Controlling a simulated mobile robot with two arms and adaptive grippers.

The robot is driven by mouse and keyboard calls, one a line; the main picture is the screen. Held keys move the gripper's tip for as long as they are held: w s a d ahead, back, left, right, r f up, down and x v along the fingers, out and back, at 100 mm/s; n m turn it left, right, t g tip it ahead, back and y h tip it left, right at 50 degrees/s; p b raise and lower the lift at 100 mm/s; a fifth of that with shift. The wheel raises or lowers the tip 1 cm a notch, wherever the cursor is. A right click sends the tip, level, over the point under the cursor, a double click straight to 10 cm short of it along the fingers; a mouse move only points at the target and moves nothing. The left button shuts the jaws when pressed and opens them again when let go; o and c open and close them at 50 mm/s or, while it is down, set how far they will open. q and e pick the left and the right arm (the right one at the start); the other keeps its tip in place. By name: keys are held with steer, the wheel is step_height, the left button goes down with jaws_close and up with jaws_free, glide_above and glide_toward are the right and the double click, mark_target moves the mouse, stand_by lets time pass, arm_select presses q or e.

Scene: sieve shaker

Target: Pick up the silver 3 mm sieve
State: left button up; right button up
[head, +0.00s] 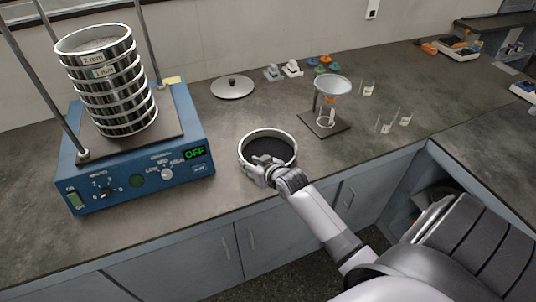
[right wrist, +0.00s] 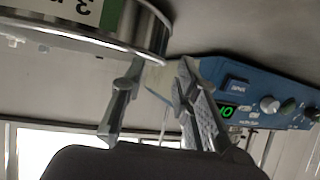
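A silver round sieve (head: 267,133) with a dark inside sits on the counter, right of the blue shaker. In the right wrist view its wall (right wrist: 152,28) shows at the top left, with a green and white label (right wrist: 85,10) reading "3 m", upside down and cut off. My right gripper (head: 260,168) is at the sieve's near side. In the wrist view its two fingers (right wrist: 160,68) are apart, with the sieve's edge at the gap between the tips. I cannot tell whether they touch it. My left gripper is not in view.
The blue shaker (head: 130,187) holds a tall sieve stack (head: 105,80) between metal rods and its display reads OFF. A round lid (head: 233,88) lies behind the sieve. A funnel on a stand (head: 332,86) and clear containers (head: 384,127) stand to the right.

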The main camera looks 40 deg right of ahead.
steer(key=shift+p+x, duration=0.35)
steer(key=shift+x, duration=2.3)
steer(key=shift+r, duration=0.2)
steer(key=shift+a, duration=0.1)
steer(key=shift+c, duration=0.5)
jaws_close()
steer(key=shift+r, duration=0.1)
